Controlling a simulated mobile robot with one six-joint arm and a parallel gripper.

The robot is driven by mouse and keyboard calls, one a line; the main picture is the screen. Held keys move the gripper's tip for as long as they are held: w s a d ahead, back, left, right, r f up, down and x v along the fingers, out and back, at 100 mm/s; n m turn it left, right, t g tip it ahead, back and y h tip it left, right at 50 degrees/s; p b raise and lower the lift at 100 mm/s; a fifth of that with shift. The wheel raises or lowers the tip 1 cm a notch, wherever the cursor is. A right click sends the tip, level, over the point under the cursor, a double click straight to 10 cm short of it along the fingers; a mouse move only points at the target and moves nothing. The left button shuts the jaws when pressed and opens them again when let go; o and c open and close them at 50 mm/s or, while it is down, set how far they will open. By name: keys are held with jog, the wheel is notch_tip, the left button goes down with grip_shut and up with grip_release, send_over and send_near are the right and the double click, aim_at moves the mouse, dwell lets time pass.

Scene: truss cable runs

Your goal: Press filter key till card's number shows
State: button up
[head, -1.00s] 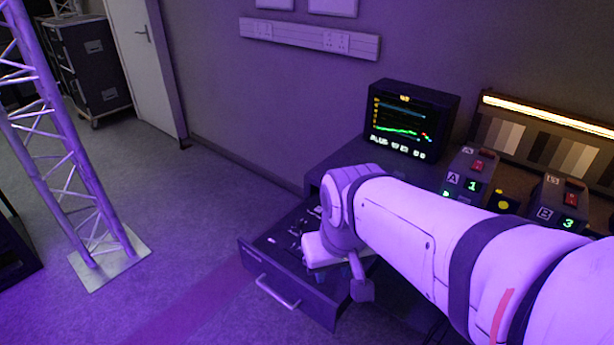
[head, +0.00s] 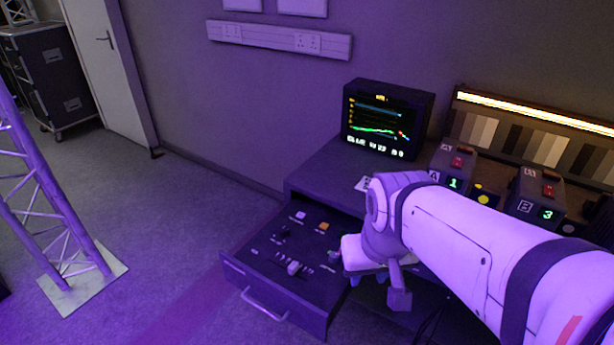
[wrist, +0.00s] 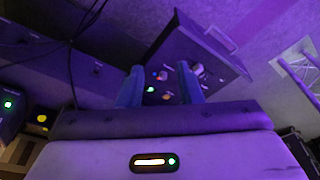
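An open drawer (head: 240,268) holds small controls: a pale key (head: 300,216), an orange key (head: 323,226) and several knobs and sliders. I cannot tell which is the filter key. A white card (head: 363,184) lies on the desk, partly behind my arm; its number is not readable. My gripper (head: 368,277) hangs at the drawer's right side. In the wrist view, my gripper (wrist: 160,88) has two blue fingers spread apart with nothing held, and the drawer controls (wrist: 172,80) show beyond them.
A monitor (head: 387,120) with coloured traces stands on the desk. Box A (head: 453,164) shows 1 and box B (head: 538,194) shows 3; a yellow button (head: 482,198) lies between them. A truss (head: 50,200) stands at left. The floor between truss and drawer is clear.

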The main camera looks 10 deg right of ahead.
dwell(0.3)
grip_shut()
dwell(1.6)
